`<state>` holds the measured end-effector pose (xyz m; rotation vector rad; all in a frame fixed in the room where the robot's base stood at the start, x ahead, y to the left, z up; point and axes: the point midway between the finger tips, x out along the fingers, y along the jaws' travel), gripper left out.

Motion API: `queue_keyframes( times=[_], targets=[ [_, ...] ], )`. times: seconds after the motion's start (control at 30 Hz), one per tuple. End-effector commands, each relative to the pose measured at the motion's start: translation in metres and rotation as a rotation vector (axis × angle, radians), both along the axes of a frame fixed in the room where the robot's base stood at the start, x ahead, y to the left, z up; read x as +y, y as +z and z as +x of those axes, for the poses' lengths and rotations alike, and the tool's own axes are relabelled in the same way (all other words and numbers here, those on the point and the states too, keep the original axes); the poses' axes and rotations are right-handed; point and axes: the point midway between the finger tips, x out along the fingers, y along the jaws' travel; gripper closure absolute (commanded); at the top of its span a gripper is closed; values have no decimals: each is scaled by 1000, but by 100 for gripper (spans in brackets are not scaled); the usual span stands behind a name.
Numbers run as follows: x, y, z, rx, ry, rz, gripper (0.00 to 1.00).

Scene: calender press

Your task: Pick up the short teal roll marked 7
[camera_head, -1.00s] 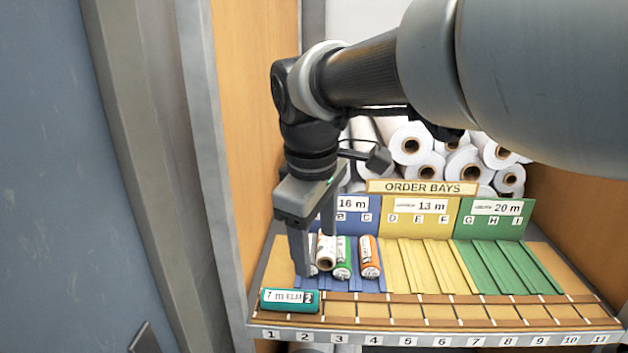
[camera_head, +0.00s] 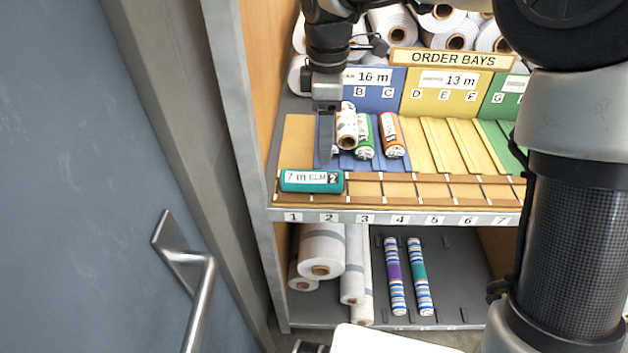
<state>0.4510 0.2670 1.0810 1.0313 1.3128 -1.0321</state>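The short teal roll (camera_head: 311,181) lies sideways at the left front of the shelf, behind the numbers 1 and 2. Its white label reads "7 m ELM" with a dark mark at the right end. My gripper (camera_head: 327,152) points down just behind and above the roll's right part, apart from it as far as I can see. One dark finger shows; the other is hidden or hard to make out, so I cannot tell how wide the gripper is. A white roll with a brown core (camera_head: 346,127) is close to the finger's right; I cannot tell whether they touch.
Green (camera_head: 363,136) and orange (camera_head: 391,135) rolls lie in the blue bay. The yellow bay (camera_head: 455,143) is empty. A lower shelf holds large white rolls (camera_head: 321,252) and two striped rolls (camera_head: 395,277). A door handle (camera_head: 187,270) sticks out at left. My arm covers the right.

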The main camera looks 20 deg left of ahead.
Motion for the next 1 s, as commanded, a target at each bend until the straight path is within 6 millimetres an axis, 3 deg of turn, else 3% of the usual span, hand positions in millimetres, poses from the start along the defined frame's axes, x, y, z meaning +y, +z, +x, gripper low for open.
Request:
queue_keyframes(
  times=[0.03,0.2,0.47,0.7,1.0],
  targets=[
    [-1,-14,-1,4,0,-2,38],
    [0,-42,-1,2,-2,0,38],
    [0,-61,-2,1,-2,0,38],
    [2,-96,-7,2,-2,-1,38],
    [2,-105,-7,0,-3,0,38]
  ],
)
